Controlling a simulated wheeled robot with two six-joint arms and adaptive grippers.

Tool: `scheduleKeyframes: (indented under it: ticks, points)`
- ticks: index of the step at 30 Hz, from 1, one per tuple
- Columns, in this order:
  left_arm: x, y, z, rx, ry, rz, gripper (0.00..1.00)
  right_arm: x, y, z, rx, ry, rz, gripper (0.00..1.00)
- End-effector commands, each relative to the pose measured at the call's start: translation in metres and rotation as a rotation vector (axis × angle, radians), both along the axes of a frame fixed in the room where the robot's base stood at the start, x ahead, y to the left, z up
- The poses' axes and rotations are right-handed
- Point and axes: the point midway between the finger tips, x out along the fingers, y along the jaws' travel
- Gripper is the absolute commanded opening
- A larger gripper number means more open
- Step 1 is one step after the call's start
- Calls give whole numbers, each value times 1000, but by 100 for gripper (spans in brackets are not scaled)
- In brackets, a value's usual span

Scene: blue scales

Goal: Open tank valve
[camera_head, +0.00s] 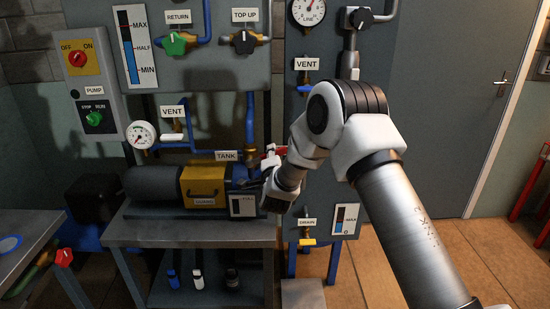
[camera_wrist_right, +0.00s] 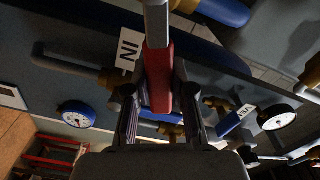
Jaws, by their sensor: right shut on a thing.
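The TANK label (camera_head: 227,156) sits on the pipe line behind the pump. A red valve lever (camera_head: 271,161) shows just right of it, partly hidden by my right arm. In the wrist view the red lever (camera_wrist_right: 158,76) runs between the two dark fingers of my right gripper (camera_wrist_right: 157,95), which is shut on it. In the head view my right wrist covers most of the valve body, so the lever's exact angle is hard to tell. My left gripper is not in view.
The yellow-covered pump (camera_head: 203,180) stands on a grey bench (camera_head: 190,231) left of the valve. A grey door (camera_head: 440,110) stands at the right.

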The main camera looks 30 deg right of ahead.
Motion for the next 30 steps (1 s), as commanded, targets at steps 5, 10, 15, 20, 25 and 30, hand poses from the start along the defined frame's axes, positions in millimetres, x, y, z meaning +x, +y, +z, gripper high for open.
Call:
scheduleKeyframes:
  ticks: [5,10,15,20,25,30]
  points:
    - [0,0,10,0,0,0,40,3,5,14,-141,89,0,0]
    - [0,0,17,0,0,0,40,7,12,24,-280,173,0,0]
    - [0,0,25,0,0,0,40,12,20,33,-418,257,0,0]
    - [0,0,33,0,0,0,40,17,28,39,-548,337,1,0]
    - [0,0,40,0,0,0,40,23,38,45,-684,421,1,0]
    - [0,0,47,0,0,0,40,28,47,48,-808,497,1,0]
